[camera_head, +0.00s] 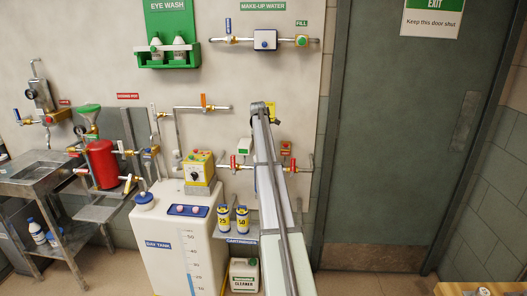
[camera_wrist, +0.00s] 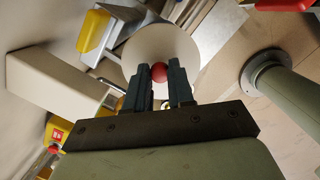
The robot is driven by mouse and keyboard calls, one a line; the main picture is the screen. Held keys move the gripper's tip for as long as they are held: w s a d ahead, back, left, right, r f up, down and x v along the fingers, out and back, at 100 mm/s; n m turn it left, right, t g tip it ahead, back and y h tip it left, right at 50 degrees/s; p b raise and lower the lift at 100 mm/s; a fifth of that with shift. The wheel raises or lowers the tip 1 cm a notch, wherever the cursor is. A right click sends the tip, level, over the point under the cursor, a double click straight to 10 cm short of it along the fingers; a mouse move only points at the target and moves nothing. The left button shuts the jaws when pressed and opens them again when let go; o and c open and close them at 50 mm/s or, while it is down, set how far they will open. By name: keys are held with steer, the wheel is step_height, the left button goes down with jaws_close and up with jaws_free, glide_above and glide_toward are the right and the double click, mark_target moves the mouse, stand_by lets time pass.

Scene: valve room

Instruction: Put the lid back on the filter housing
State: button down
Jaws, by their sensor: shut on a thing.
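In the wrist view, my gripper (camera_wrist: 160,74) is shut on the red knob of a round, cream-white lid (camera_wrist: 142,44). The two dark fingers stand on either side of the knob, and the disc spreads out beyond them. In the head view, my long pale arm runs up through the middle of the picture, and I cannot make out the gripper or the lid. I cannot clearly identify the filter housing. The pipe run between two red valve handles passes behind my arm, so whatever is there is hidden.
Two labelled cartridges (camera_head: 242,219) stand on a small shelf left of my arm. The white day tank (camera_head: 160,235) carries a yellow box (camera_head: 199,168). A red cylinder (camera_head: 102,163) is farther left. A white cleaner jug (camera_head: 244,276) is low down. A grey door (camera_head: 405,150) stands right.

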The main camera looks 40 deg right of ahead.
stand_by(0.4)
steer(key=shift+c, duration=2.1)
jaws_free()
steer(key=shift+r, duration=0.1)
steer(key=shift+r, duration=3.4)
steer(key=shift+c, duration=0.4)
jaws_close()
steer(key=shift+f, duration=3.3)
